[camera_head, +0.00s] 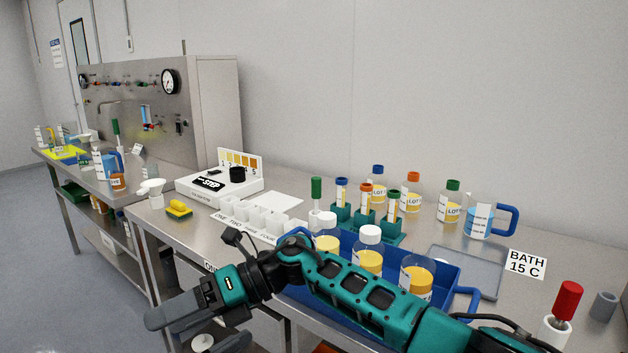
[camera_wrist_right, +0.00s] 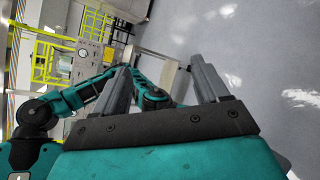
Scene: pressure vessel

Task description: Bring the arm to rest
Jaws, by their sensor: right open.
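My right arm (camera_head: 365,290) reaches in from the lower right of the head view and crosses in front of the bench. My right gripper (camera_head: 165,317) hangs past the bench's front edge at the lower left, over the floor. In the right wrist view its two grey fingers (camera_wrist_right: 161,78) stand apart with nothing between them. Teal arm links of mine (camera_wrist_right: 85,95) show beyond the fingers there. My left gripper does not show in either view.
A blue tray (camera_head: 450,290) with yellow-filled bottles (camera_head: 368,262) sits close behind my right arm. The steel bench (camera_head: 285,190) also bears a test-tube rack (camera_head: 388,228), a white device (camera_head: 200,188) and a blue-handled jug (camera_head: 480,221). Floor (camera_head: 95,305) is open at the left.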

